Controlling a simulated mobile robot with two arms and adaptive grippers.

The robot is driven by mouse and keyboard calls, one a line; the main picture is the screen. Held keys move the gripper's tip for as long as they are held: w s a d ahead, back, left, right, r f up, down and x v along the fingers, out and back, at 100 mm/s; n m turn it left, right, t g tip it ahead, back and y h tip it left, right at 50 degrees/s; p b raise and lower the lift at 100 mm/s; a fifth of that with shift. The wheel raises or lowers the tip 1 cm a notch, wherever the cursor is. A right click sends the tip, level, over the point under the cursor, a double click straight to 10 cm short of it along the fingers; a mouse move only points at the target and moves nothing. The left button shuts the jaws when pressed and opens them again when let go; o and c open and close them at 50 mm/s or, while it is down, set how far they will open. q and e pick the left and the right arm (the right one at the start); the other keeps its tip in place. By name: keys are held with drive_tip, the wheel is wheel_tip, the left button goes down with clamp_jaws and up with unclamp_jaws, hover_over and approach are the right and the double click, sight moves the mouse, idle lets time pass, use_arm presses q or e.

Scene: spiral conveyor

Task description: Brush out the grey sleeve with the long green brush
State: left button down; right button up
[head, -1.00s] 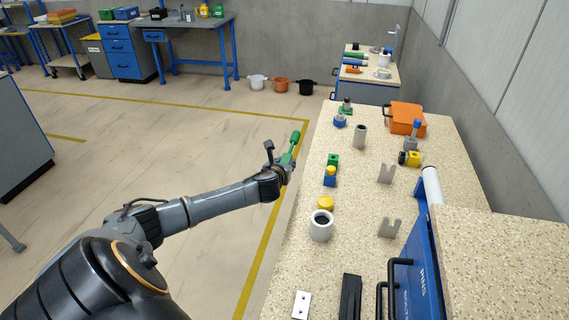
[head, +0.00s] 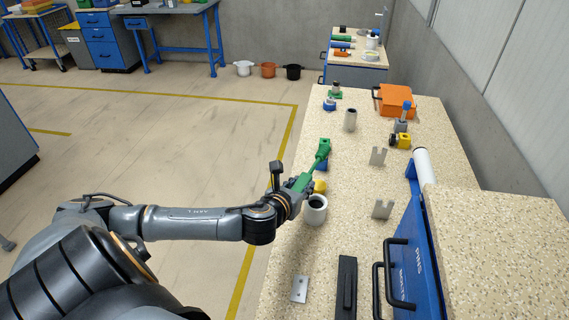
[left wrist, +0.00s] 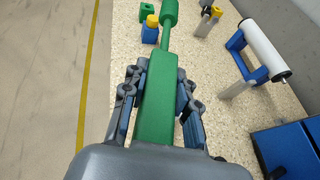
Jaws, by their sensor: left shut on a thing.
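My left gripper (head: 302,183) is shut on the handle of the long green brush (head: 322,152) and holds it over the near-left part of the bench. In the left wrist view the brush's thick green handle (left wrist: 157,105) lies between the fingers, with a thin neck and a thicker head beyond. A slim grey sleeve (head: 350,120) with a dark open top stands upright farther back, apart from the brush. A wider, pale grey-white sleeve (head: 315,212) with a dark bore stands just right of my gripper. Which one the task means is unclear. My right gripper is not in view.
Two grey notched stands (head: 378,156) are at the middle right, near a white roller (head: 422,165) on a blue holder. An orange case (head: 395,100) lies at the back. A black bar (head: 347,285) and a metal plate (head: 300,289) lie at the front.

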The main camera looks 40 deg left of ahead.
use_arm(q)
drive_tip(key=s+d+r+m+h, duration=0.1)
drive_tip(key=s+d, duration=0.3)
drive_tip(key=d, duration=0.3)
drive_tip(key=s+d+r+m+h, duration=0.1)
drive_tip(key=s+d, duration=0.3)
drive_tip(key=d, duration=0.4)
drive_tip(key=shift+d+r+m+h, duration=0.3)
drive_tip(key=shift+r+h, duration=0.3)
